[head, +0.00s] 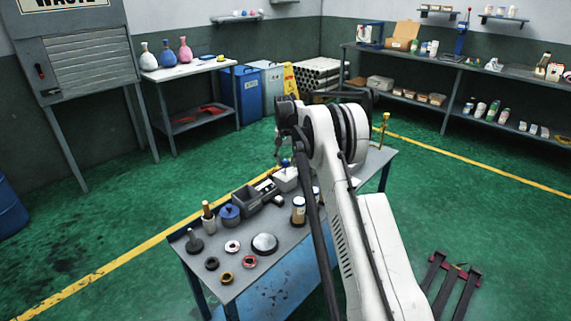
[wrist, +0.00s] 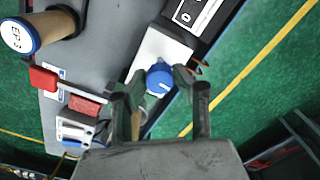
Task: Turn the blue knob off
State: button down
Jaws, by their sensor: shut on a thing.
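The blue knob (wrist: 159,79) sits on one face of a white box-shaped device (wrist: 160,46) in the wrist view. A pale pointer line shows on the knob. My gripper (wrist: 160,82) is shut on the knob, with one finger at each side of it. In the head view the white device (head: 286,180) stands on the workbench, below the end of my arm. My fingertips are mostly hidden there by the arm, and the knob's hold cannot be made out.
The grey workbench (head: 222,268) holds a dark grey box (head: 248,200), a blue-lidded pot (head: 229,214), jars, and several small rings. Green floor is open beyond the bench edge.

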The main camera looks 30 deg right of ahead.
aim_at(286, 161)
jog(key=shift+n, duration=0.6)
jog(key=c, duration=2.5)
grip_release()
jog(key=shift+n, duration=0.3)
jog(key=o, duration=1.1)
jog(key=shift+o, duration=0.2)
notch_tip(286, 161, up, 12)
